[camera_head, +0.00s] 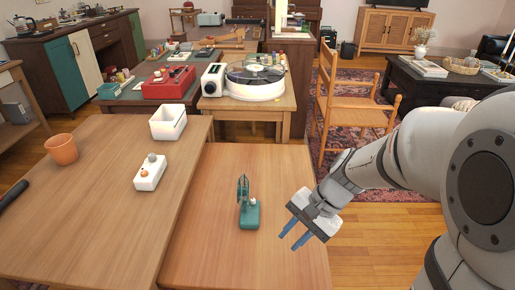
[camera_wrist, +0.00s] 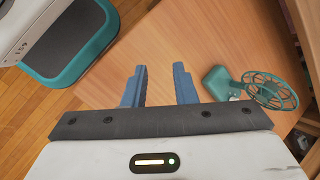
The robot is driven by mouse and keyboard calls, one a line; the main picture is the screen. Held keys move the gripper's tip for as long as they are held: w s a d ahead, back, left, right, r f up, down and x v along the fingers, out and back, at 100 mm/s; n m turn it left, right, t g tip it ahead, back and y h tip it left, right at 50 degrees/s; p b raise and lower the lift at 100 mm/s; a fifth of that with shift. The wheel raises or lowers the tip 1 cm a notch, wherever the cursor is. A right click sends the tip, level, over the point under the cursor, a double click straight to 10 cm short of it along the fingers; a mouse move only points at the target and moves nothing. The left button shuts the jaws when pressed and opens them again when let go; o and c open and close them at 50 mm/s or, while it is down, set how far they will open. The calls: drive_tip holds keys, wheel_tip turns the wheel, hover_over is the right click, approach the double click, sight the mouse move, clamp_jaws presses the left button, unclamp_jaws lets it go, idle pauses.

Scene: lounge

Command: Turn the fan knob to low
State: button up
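A small teal fan (camera_head: 249,213) with a round caged head stands upright on the nearer wooden table (camera_head: 205,250), near its middle. In the wrist view the fan (camera_wrist: 218,82) is to the right of my fingers, its cage pointing right. The fan's knob is too small to make out, so I cannot tell its setting. My gripper (camera_head: 289,243) is to the right of the fan, near the table's right side, apart from it. In the wrist view my gripper (camera_wrist: 160,70) has its two blue fingers spread with nothing between them.
A white block with small knobs (camera_head: 149,176), a white bin (camera_head: 168,122) and an orange pot (camera_head: 62,149) stand on the left table (camera_head: 90,200). A record player (camera_head: 256,83) and a wooden chair (camera_head: 357,115) are behind. The table around the fan is clear.

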drive_tip(key=w+a+f+m+t+y, duration=0.25)
drive_tip(key=w+f+m+y, duration=0.2)
drive_tip(key=w+m, duration=0.45)
drive_tip(key=m+t+y+b, duration=0.1)
drive_tip(key=m+t+y, duration=0.15)
drive_tip(key=m, duration=0.35)
approach(254, 200)
drive_tip(key=shift+s+a+f+t, duration=0.2)
drive_tip(key=shift+a+f+t, duration=0.1)
drive_tip(key=shift+a, duration=0.25)
drive_tip(key=shift+w+a+f, duration=0.15)
drive_tip(key=shift+w, duration=0.1)
drive_tip(key=b+x, duration=0.2)
drive_tip(key=x, duration=0.5)
drive_tip(key=shift+w+a, duration=0.1)
drive_tip(key=shift+w, duration=0.05)
clamp_jaws()
